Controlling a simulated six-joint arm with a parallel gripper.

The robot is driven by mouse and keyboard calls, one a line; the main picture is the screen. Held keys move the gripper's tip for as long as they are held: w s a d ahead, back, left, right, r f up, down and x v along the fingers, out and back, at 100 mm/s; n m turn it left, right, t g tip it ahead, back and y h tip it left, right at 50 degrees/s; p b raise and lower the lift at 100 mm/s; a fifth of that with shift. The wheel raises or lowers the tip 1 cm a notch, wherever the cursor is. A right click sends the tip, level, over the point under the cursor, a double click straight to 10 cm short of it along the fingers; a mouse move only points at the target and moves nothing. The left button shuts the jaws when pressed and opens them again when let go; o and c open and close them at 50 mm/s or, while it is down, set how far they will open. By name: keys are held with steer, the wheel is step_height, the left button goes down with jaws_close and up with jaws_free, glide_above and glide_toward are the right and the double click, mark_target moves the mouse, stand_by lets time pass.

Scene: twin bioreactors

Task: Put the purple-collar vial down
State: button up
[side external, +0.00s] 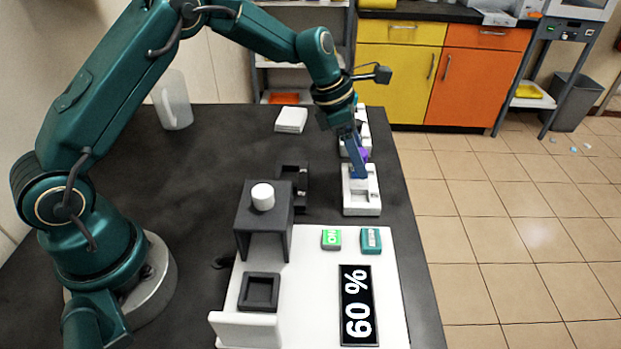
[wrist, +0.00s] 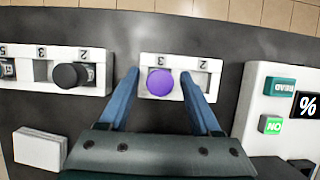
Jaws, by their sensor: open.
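The purple-collar vial (wrist: 160,83) stands in the left slot of a white rack (wrist: 176,61) in the wrist view, beside the label 3. From above only its round purple top shows. In the side view a bit of purple (side external: 363,154) shows by the fingers, at the far end of the rack (side external: 361,208). My gripper (wrist: 160,74) is open, with one blue finger on each side of the vial. The fingers look apart from the purple top. In the side view my gripper (side external: 357,168) is low over the rack, and its fingers hide part of the vial.
Another white rack (wrist: 99,58) with a black-topped vial (wrist: 70,75) stands left in the wrist view. A white instrument (side external: 310,290) with a display (side external: 357,305) and two buttons is nearer. The table's right edge is close.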

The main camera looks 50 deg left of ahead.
steer(key=v, duration=1.1)
steer(key=s+r+m+t+y, duration=0.15)
steer(key=s+r+m, duration=0.35)
steer(key=s+m, duration=0.75)
steer(key=s+f+m+y, duration=0.1)
steer(key=s+f+m, duration=0.2)
steer(key=s+m, duration=0.8)
steer(key=m+t, duration=0.1)
steer(key=m, duration=0.2)
steer(key=shift+a+y, duration=0.2)
steer(key=shift+y, duration=0.15)
steer(key=shift+w+m, duration=0.1)
steer(key=shift+m, duration=0.15)
